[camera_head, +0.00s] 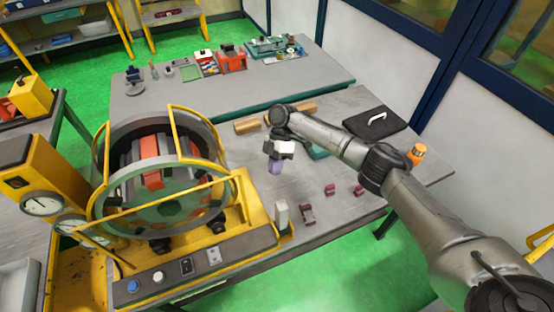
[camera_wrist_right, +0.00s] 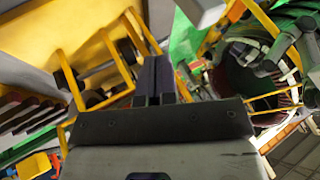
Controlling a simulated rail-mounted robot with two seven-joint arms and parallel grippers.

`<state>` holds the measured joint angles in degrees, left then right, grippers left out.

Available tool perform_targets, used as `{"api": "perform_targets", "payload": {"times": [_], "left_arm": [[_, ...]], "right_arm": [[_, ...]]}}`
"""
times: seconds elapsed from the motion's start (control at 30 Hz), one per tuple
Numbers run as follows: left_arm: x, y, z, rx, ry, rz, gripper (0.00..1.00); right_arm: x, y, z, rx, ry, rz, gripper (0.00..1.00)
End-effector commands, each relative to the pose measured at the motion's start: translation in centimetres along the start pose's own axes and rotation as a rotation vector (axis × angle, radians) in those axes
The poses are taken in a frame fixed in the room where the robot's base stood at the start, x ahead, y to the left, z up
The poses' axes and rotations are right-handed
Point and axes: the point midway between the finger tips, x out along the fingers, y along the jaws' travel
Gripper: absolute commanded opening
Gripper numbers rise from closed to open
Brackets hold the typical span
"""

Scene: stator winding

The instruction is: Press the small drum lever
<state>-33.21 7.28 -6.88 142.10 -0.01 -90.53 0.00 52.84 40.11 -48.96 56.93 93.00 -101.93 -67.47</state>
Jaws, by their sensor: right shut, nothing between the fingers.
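The winding machine has a large drum (camera_head: 155,175) in a yellow frame at the left of the head view. A small light-grey upright piece (camera_head: 281,214) stands at the right end of its base; I cannot tell for sure whether it is the small drum lever. My right gripper (camera_head: 275,167) is above the table, right of the drum and apart from it, fingers pointing down. Its purple fingers are shut with nothing between them; they also show in the wrist view (camera_wrist_right: 154,78). The wrist view shows part of the machine, tilted, at the right. My left gripper is out of view.
A front panel (camera_head: 180,270) with buttons runs along the machine base. The table between gripper and red blocks is clear.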

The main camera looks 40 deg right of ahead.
Motion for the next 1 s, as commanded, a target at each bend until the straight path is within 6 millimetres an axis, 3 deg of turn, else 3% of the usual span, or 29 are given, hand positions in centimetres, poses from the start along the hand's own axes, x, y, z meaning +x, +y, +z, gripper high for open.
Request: {"api": "perform_targets", "payload": {"times": [0.3, 0.6, 1.0], "left_arm": [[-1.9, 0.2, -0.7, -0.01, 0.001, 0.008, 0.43], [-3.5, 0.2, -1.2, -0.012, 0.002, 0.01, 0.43], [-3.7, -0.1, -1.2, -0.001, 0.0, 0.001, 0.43]], "right_arm": [[5.5, -0.4, -0.1, 0.0, -0.002, -0.002, 0.0], [6.8, -3.0, -0.1, 0.0, -0.001, -0.001, 0.0], [7.3, -3.6, 0.0, 0.001, 0.0, 0.0, 0.0]]}}
